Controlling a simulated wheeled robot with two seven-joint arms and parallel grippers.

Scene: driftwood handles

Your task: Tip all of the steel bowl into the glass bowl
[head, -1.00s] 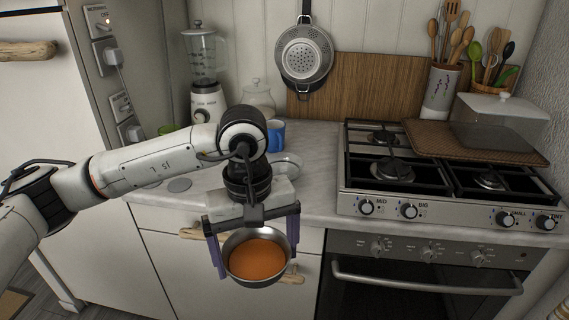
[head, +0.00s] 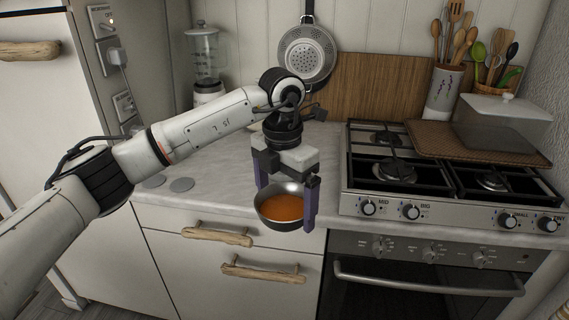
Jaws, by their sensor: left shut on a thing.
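My left gripper (head: 286,205) is shut on the steel bowl (head: 276,224), with one purple finger on each side of it. The bowl is roughly upright and holds an orange liquid. It is held in the air at the front edge of the counter, in front of the drawers. I cannot make out the glass bowl; a clear, shallow dish seen earlier on the counter is now behind my left gripper and arm. My right gripper is not in view.
The counter (head: 215,195) is clear at the left front, apart from two flat grey discs. A blender (head: 204,65) stands at the back left. The gas hob (head: 440,185) is on the right. A colander (head: 306,55) hangs on the wall.

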